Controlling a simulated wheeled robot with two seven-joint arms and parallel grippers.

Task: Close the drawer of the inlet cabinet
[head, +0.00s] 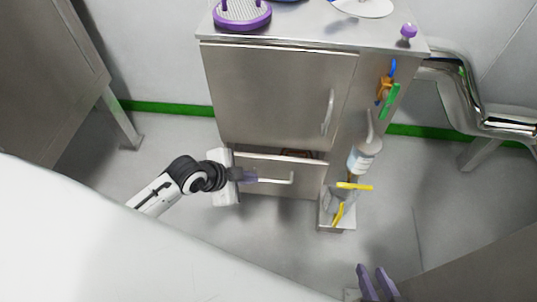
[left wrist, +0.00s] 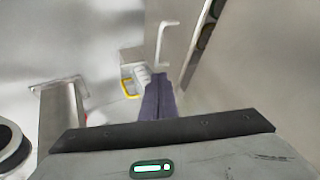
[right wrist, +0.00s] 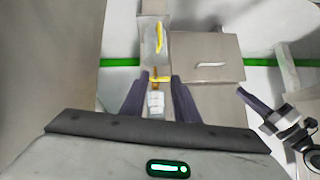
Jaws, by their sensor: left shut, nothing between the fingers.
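The inlet cabinet (head: 262,95) is a grey metal cabinet with a shut upper door. Its drawer (head: 306,170) below stands partly open, with a gap above its front where some contents show. The drawer handle (head: 275,181) is a pale bar, also seen in the left wrist view (left wrist: 161,42). My left gripper (head: 252,175) is shut and empty, its fingertips at the drawer front by the handle's left end. I cannot tell whether they touch it. Its fingers (left wrist: 158,97) are together in the left wrist view. My right gripper (head: 375,279) is open and empty, away from the drawer.
A labelled bottle (head: 364,158) and yellow-handled tools (head: 354,186) are on the cabinet's right side, above a small box (head: 337,226). A purple-rimmed sieve (head: 242,13) sits on top. Shiny pipes (head: 470,95) stand at right. Floor is clear in front.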

